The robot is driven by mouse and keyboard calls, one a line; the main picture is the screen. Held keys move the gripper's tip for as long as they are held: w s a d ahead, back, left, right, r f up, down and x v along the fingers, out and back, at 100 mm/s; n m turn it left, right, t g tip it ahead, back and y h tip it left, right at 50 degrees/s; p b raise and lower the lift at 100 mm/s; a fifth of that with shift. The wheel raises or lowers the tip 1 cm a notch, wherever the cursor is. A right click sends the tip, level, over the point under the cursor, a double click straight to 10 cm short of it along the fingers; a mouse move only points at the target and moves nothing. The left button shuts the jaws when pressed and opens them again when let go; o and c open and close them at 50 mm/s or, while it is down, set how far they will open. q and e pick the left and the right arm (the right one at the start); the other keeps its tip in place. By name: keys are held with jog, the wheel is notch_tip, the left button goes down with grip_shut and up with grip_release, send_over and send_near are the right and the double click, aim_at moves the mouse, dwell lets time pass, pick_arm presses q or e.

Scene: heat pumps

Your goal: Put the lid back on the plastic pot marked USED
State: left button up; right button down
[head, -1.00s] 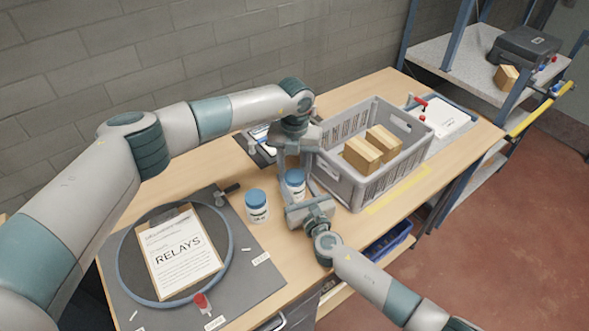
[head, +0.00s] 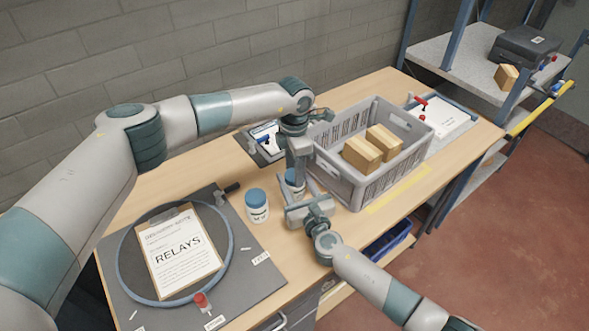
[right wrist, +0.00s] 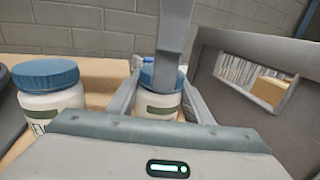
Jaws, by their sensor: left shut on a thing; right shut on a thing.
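A white plastic pot (head: 290,190) stands on the bench to the left of the grey crate. It also shows in the right wrist view (right wrist: 157,104), with a dark green label whose words I cannot read. My right gripper (right wrist: 160,92) is shut around its body, one finger on each side. A blue lid (right wrist: 160,78) sits at the pot's mouth; I cannot tell if it is fully seated. My left gripper (head: 297,172) comes down from above and is shut on the lid, hiding part of it. A second white pot (head: 257,213) with a blue lid stands apart to the left.
The grey crate (head: 350,195) with cardboard boxes is close on the right of the grippers. A grey mat (head: 245,285) with a RELAYS clipboard (head: 180,255) and a hose ring lies at left. The bench's front edge is close below my right gripper.

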pick_arm(q)
jog(key=m, duration=0.2)
jog(key=shift+m, duration=0.3)
jog(key=o, duration=1.3)
jog(key=shift+c, duration=0.2)
notch_tip(320, 180, up, 12)
pick_arm(e)
jog(key=c, duration=0.8)
grip_release()
jog(key=shift+s, duration=0.1)
